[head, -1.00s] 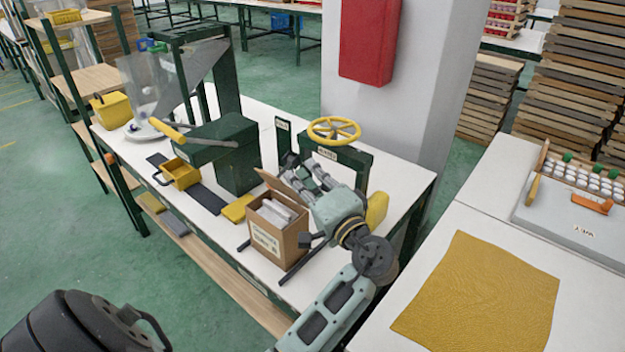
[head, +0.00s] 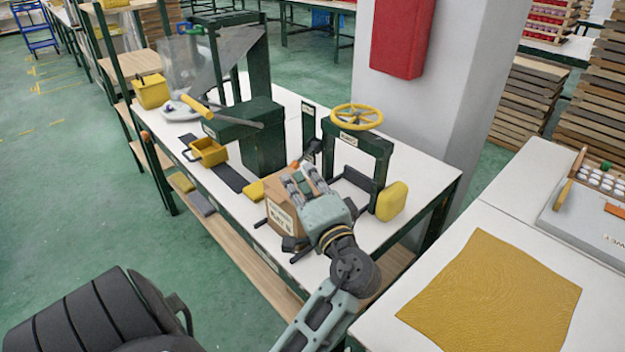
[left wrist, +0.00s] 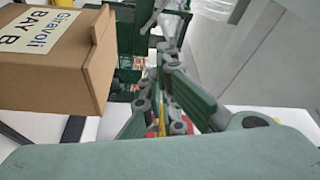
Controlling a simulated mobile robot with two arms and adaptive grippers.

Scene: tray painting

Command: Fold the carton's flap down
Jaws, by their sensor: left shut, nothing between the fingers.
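The brown cardboard carton (head: 280,206) stands on the white bench with a printed label on its front. It also shows at the upper left of the left wrist view (left wrist: 98,62). My left gripper (head: 303,172) is over the carton's top at its right side, with its fingers shut and empty. In the left wrist view the fingers (left wrist: 168,92) lie to the right of the carton. The flap is largely hidden behind the fingers, and I cannot tell its angle. Brown board shows at the top left; the white contents cannot be made out. My right gripper is not in view.
A dark press frame with a yellow handwheel (head: 356,117) stands just behind the carton. A yellow bin (head: 208,152) and a green machine (head: 245,130) stand to its left. A yellow mat (head: 495,290) lies on the table at right.

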